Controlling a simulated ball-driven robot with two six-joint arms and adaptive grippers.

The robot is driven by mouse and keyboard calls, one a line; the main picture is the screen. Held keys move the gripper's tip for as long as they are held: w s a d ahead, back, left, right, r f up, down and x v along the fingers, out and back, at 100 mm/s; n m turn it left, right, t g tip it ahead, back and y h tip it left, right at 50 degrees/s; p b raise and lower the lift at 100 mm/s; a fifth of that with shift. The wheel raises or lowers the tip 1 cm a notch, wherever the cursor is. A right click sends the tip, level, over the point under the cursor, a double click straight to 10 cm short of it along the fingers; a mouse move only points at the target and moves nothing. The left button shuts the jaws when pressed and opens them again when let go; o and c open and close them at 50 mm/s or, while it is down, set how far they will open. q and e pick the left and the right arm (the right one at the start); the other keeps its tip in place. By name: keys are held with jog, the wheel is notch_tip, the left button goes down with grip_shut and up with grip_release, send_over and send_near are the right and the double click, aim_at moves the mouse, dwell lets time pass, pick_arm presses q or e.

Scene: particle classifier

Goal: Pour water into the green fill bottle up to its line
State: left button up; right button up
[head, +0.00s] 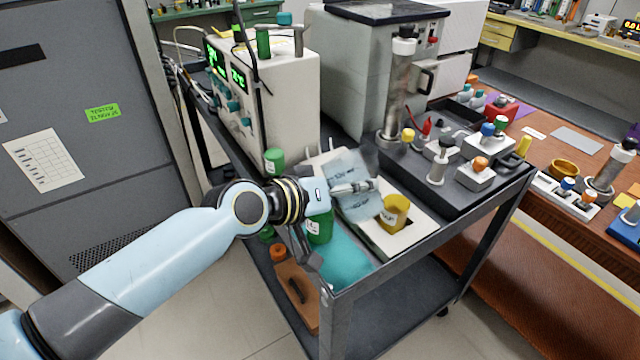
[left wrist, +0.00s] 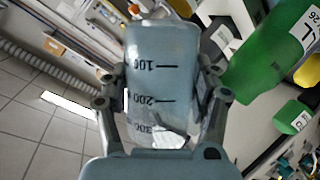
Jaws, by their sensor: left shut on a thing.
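My left gripper (head: 362,187) is shut on a clear, bluish measuring beaker (head: 346,168) above the cart's top. My right gripper is out of view.
Another green bottle (head: 275,160) stands behind my wrist near a white instrument (head: 285,95). A dark tray (head: 490,195) with small devices lies right. A teal mat (head: 345,262) lies in front.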

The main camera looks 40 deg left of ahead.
pick_arm(q)
jog(key=shift+a+f+n+h+b, duration=0.15)
jog(key=shift+n+h+b, duration=0.3)
jog(key=shift+b, duration=0.3)
dwell(0.3)
jog(key=shift+f+n+h+b, duration=0.35)
jog(key=shift+n+b, duration=0.3)
jog(key=shift+b, duration=0.35)
jog(key=shift+f+n+h+b, duration=0.2)
jog(key=shift+n+h+b, duration=0.3)
jog(key=shift+b, duration=0.5)
dwell(1.3)
jog(key=shift+r+n+t+h+b, duration=0.3)
jog(key=shift+r+n+t+b, duration=0.15)
jog(key=shift+n, duration=0.35)
dwell(1.4)
jog(key=shift+a+r+n+b, duration=0.25)
jog(key=shift+r+n+b, duration=0.1)
jog(key=shift+n+b, duration=0.05)
dwell(1.1)
